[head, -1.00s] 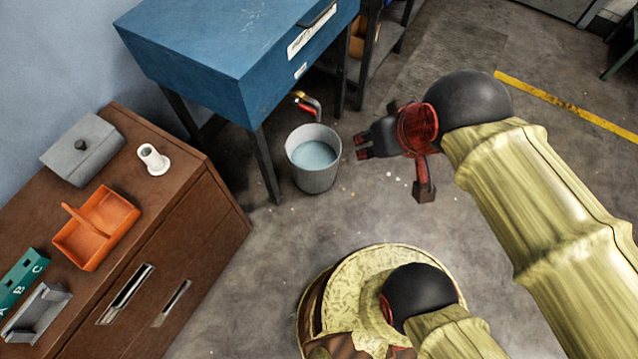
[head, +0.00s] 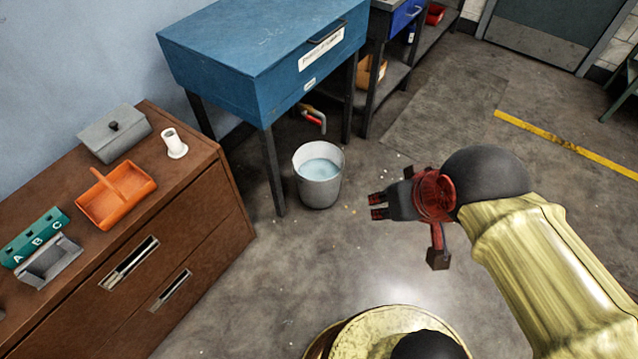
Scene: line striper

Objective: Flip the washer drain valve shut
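The washer is a blue boxy cabinet (head: 262,65) on dark legs, with a white label on its front. Its drain valve (head: 313,116) shows below the cabinet as a small brass-coloured pipe with a red part. The valve sits above a grey bucket (head: 318,190) holding pale blue liquid. The exact set of the valve handle is too small to tell. My gripper (head: 374,206) is to the right of the bucket and lower in the picture than the valve, apart from both. Its two dark, red-tipped fingers point left with a gap between them, and nothing is between them.
A brown cabinet (head: 200,245) at left carries an orange tray (head: 120,207), a grey box, a white cup-like piece and a green ABC block. A dark shelf unit (head: 375,95) stands right of the washer. Open concrete floor lies in front.

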